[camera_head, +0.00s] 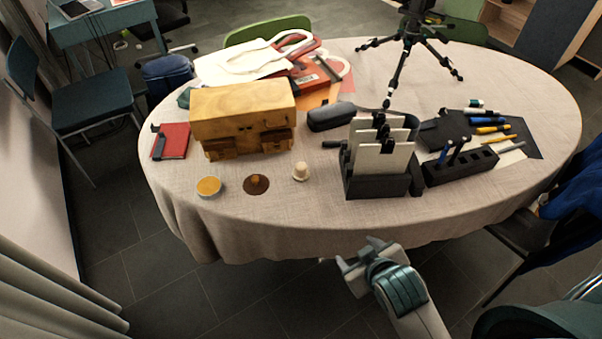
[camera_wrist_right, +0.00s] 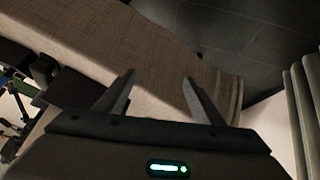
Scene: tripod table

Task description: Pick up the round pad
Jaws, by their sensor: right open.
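A flat dark brown round pad (camera_head: 247,189) lies near the front left edge of the table (camera_head: 330,212) in the head view. A small orange-brown knob-like piece (camera_head: 257,181) stands on it; I cannot tell whether they are joined. My right gripper (camera_head: 362,252) is open and empty, in front of the table's front edge, to the right of the pad and nearer to me. In the right wrist view, its spread fingers (camera_wrist_right: 158,78) show against the tablecloth, with nothing between them. The pad does not show there. My left gripper is not in view.
A round tin (camera_head: 209,187) sits left of the pad, and a small cream piece (camera_head: 300,172) sits to its right. A wooden box (camera_head: 240,112) stands behind. A black card holder (camera_head: 375,185) and pen block (camera_head: 460,168) stand right. The front cloth strip is clear.

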